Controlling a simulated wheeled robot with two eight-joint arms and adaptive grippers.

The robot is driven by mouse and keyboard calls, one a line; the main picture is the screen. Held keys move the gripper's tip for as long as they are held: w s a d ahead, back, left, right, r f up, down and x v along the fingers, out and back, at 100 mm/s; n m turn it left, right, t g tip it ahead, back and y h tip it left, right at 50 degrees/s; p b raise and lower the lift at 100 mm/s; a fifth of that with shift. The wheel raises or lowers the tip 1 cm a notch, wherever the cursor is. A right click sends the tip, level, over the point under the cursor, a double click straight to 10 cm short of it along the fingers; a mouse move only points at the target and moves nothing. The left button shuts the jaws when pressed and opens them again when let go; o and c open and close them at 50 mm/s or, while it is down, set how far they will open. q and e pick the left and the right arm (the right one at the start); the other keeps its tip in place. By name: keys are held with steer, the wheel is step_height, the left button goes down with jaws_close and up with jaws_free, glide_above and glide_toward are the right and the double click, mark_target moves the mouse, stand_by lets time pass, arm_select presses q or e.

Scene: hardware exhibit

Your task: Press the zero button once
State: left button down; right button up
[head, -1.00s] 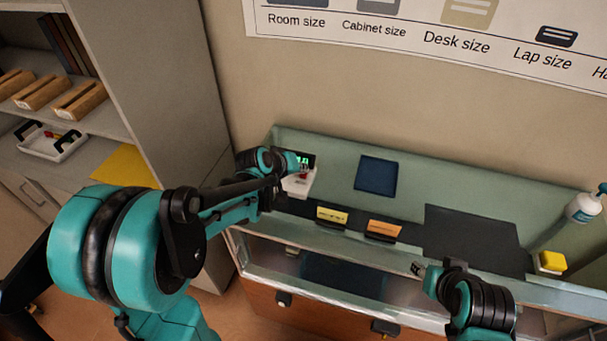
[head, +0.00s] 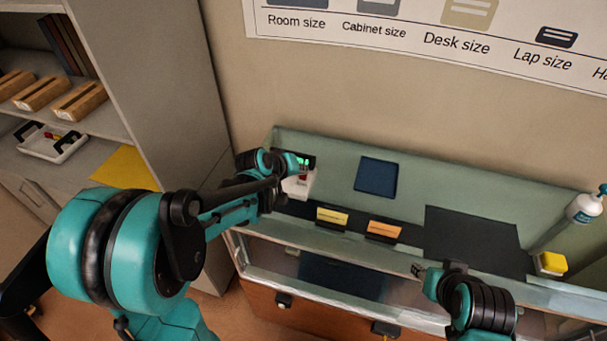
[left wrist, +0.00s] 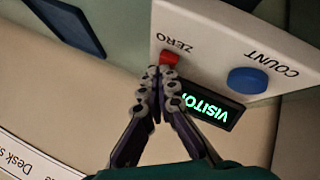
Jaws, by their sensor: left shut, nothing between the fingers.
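A white counter box (left wrist: 225,35) fills the upper right of the left wrist view. It carries a red button (left wrist: 169,57) marked ZERO and a larger blue button (left wrist: 247,80) marked COUNT. In the head view the box (head: 298,187) stands on the counter at the far left, partly behind my left arm. My left gripper (left wrist: 160,74) is shut and empty. Its fingertips are right at the red button and overlap its edge in the picture; I cannot tell if they touch or press it. My right gripper (head: 419,270) is over the counter's front, its fingers too small to read.
A green-lit display (left wrist: 207,108) is beside the box. A yellow card (head: 332,217) and an orange card (head: 384,229) stand on the counter, right of the box. A blue square panel (head: 376,176) is behind. A pump bottle (head: 584,208) and a yellow-topped block (head: 551,263) are far right.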

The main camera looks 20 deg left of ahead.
mark_target(302, 177)
arm_select(q)
steer(key=shift+r+p, duration=0.35)
steer(key=shift+r, duration=0.3)
step_height(302, 177, up, 5)
steer(key=p, duration=0.4)
